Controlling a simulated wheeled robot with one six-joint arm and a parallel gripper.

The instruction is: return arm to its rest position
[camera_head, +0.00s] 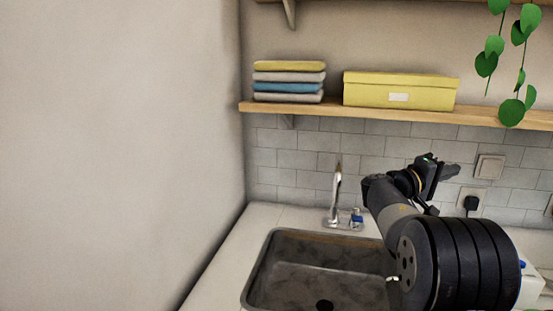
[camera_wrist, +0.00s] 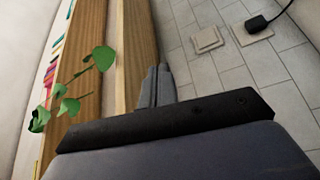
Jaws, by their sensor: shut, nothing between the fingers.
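My arm is raised and reaches forward over the right side of the sink, in the head view. My gripper (camera_head: 451,170) is in front of the tiled wall, below the shelf and just left of a wall switch. In the wrist view, the fingers of my gripper (camera_wrist: 157,86) lie side by side, shut with nothing between them. Behind them are the shelf edge and the tiles.
A wooden shelf (camera_head: 330,111) holds folded cloths (camera_head: 289,83) and a yellow box (camera_head: 400,91). A plant (camera_head: 511,112) hangs at right. Below are a faucet (camera_head: 336,196), a sink (camera_head: 318,279), a switch (camera_head: 489,167) and a black plug (camera_head: 471,203). Counter left of the sink is clear.

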